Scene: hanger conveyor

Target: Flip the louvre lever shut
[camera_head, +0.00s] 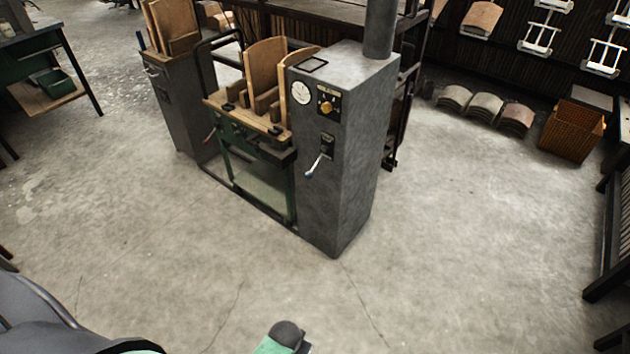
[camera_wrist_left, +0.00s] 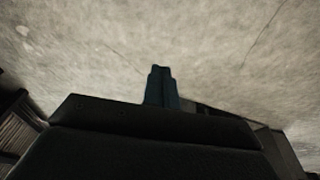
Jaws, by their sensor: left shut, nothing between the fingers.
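A small lever (camera_head: 314,166) with a pale blue-white grip sits on the front of the tall grey cabinet (camera_head: 340,190). It slants down and to the left from a dark plate (camera_head: 328,145). I take it for the louvre lever, but its label is too small to read. My left gripper (camera_wrist_left: 161,70) shows in the left wrist view with its fingers together, empty, over bare floor. It is not near the lever, and I cannot pick it out in the head view. My right gripper is not in view.
A dial (camera_head: 301,92) and a yellow knob (camera_head: 326,107) sit above the lever. An orange crate (camera_head: 571,131) stands at the right. The floor before the cabinet is clear.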

